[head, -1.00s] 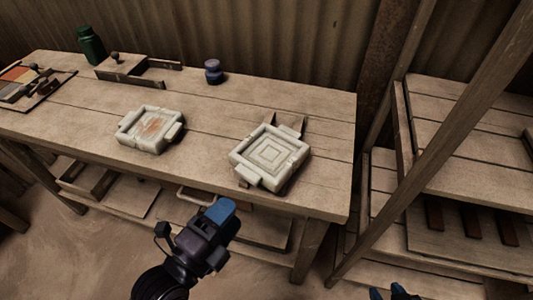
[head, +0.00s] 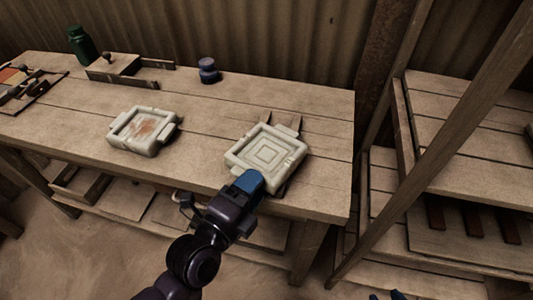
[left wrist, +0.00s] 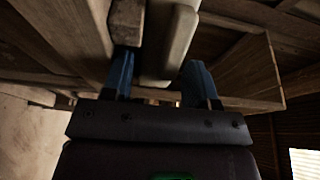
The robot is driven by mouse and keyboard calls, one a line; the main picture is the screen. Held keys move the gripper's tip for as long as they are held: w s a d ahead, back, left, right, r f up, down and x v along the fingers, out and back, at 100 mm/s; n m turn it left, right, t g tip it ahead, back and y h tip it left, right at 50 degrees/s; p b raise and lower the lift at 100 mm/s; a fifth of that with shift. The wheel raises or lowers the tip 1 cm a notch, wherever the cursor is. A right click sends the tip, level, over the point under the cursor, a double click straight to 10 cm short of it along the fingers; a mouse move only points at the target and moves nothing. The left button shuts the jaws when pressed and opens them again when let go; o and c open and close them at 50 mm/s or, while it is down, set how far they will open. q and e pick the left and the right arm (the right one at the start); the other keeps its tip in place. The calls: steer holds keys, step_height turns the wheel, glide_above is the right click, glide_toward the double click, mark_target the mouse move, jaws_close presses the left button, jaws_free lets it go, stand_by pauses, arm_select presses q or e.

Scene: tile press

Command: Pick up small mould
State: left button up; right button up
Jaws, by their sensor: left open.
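A pale square mould (head: 266,149) with a pattern of nested squares lies on the workbench at its right part, near the front edge. Another pale mould (head: 143,131) with a reddish stain inside lies further left. I cannot tell for sure which one is called small. My left gripper (head: 250,181) is open at the near lug of the nested-square mould, which its fingers partly hide. In the left wrist view a pale lug (left wrist: 168,40) shows between the two blue fingers (left wrist: 158,70). Only the tips of my right gripper (head: 386,295) show at the bottom edge.
On the workbench (head: 220,107) stand a green bottle (head: 83,43), a wooden frame with a knob (head: 125,68) and a dark blue jar (head: 208,70). Wooden shelves (head: 460,170) and a slanted post stand at the right. The bench between the moulds is clear.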

mark_target(267, 155)
arm_select(q)
steer(key=shift+x, duration=0.95)
steer(key=shift+w+d, duration=0.15)
steer(key=shift+w, duration=0.05)
steer(key=c, duration=0.9)
steer(key=shift+c, duration=0.3)
steer(key=shift+r, duration=0.1)
